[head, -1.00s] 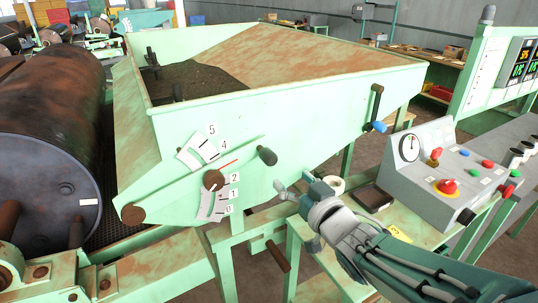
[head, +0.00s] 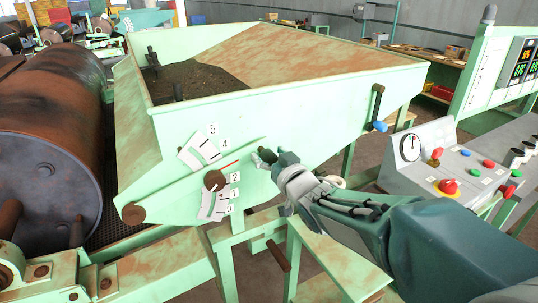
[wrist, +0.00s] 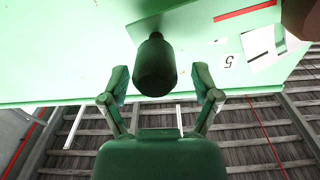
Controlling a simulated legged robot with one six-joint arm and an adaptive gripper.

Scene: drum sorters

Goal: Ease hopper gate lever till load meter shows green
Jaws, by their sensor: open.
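The hopper gate lever ends in a dark cylindrical knob (head: 267,154) on the front of the pale green hopper (head: 300,115). Its brown pivot (head: 214,180) and red pointer sit by a white numbered scale (head: 208,150), the pointer between 2 and 4. My gripper (head: 273,160) is at the knob, partly covering it. In the wrist view the knob (wrist: 154,68) stands between the open fingers of my gripper (wrist: 156,80), with gaps on both sides. A panel at right has digital displays (head: 522,60) with orange and green figures; I cannot tell which is the load meter.
A grey console (head: 440,165) with a round dial (head: 411,147), a red knob and coloured buttons stands right of my arm. A blue-handled crank (head: 378,115) hangs on the hopper's right side. A large rusty drum (head: 45,150) lies at left.

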